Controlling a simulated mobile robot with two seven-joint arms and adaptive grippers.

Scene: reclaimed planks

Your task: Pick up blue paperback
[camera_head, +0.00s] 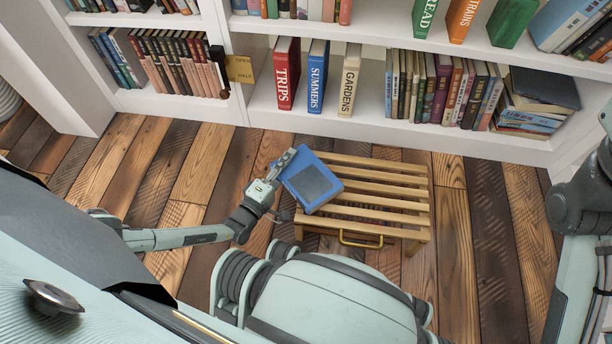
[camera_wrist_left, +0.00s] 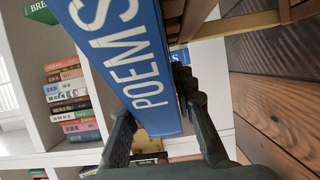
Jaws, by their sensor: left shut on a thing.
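The blue paperback (camera_head: 311,181), with a darker panel on its cover, is tilted at the left end of a slatted wooden bench. In the left wrist view its spine (camera_wrist_left: 124,58) reads POEMS. My left gripper (camera_head: 279,169) is shut on the book from the left side. In the left wrist view the gripper's two dark fingers (camera_wrist_left: 164,128) lie on either side of the spine's lower end. I cannot tell whether the book still touches the slats. My right gripper is not in view; only part of my right arm shows at the right edge.
The slatted bench (camera_head: 380,205) stands on the plank floor (camera_head: 480,255), with a brass handle on its near side. Floor right of the bench is clear.

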